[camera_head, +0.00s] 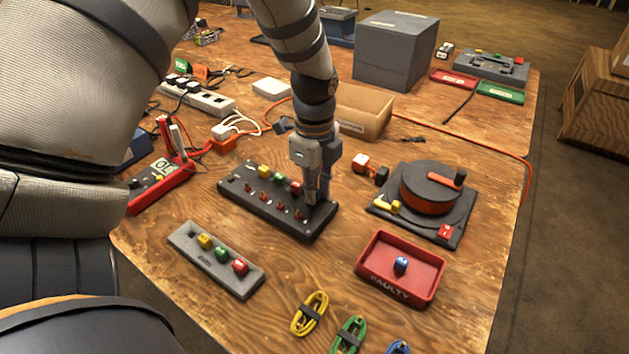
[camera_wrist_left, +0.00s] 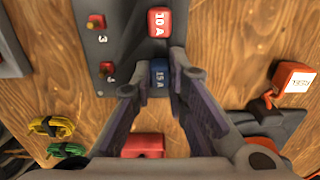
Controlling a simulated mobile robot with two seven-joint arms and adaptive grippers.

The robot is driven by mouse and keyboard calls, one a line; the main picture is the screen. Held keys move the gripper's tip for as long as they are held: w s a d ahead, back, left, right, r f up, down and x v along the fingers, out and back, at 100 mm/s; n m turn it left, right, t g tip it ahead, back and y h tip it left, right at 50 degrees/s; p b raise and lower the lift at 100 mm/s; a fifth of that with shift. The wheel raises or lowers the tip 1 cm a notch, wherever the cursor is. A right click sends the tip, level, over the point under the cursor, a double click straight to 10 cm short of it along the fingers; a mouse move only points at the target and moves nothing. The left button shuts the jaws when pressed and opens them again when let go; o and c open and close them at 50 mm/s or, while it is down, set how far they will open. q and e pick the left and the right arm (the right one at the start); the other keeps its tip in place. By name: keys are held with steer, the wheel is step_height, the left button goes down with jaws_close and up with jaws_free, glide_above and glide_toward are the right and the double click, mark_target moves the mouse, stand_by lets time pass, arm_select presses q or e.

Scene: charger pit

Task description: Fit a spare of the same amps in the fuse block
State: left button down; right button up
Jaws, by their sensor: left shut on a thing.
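My left gripper (camera_head: 316,200) is over the right end of the black fuse block (camera_head: 262,205). In the left wrist view its fingers (camera_wrist_left: 155,88) are shut on a blue 15 A fuse (camera_wrist_left: 160,74), in line with the block's red 10 A fuse (camera_wrist_left: 160,22). I cannot tell whether the blue fuse is fully seated. The block also carries a yellow fuse (camera_head: 264,171) and a green fuse (camera_head: 280,177). The grey spares holder (camera_head: 192,250) bears yellow, green and red fuses. Another blue fuse (camera_head: 401,264) lies in the red FAULTY tray (camera_head: 375,282). My right gripper is out of view.
A black unit with an orange-sided reel (camera_head: 430,190) stands right of the block. An open cardboard box (camera_head: 365,112) and an orange cable (camera_head: 480,137) lie behind. A red meter (camera_head: 160,185) is at left. Coiled yellow (camera_head: 311,312) and green leads (camera_head: 349,335) lie in front.

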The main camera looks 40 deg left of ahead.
arm_select(q)
steer(key=shift+f, duration=0.25)
stand_by(0.8)
steer(key=c, duration=1.2)
jaws_free()
steer(key=shift+r, duration=0.1)
steer(key=shift+r, duration=3.65)
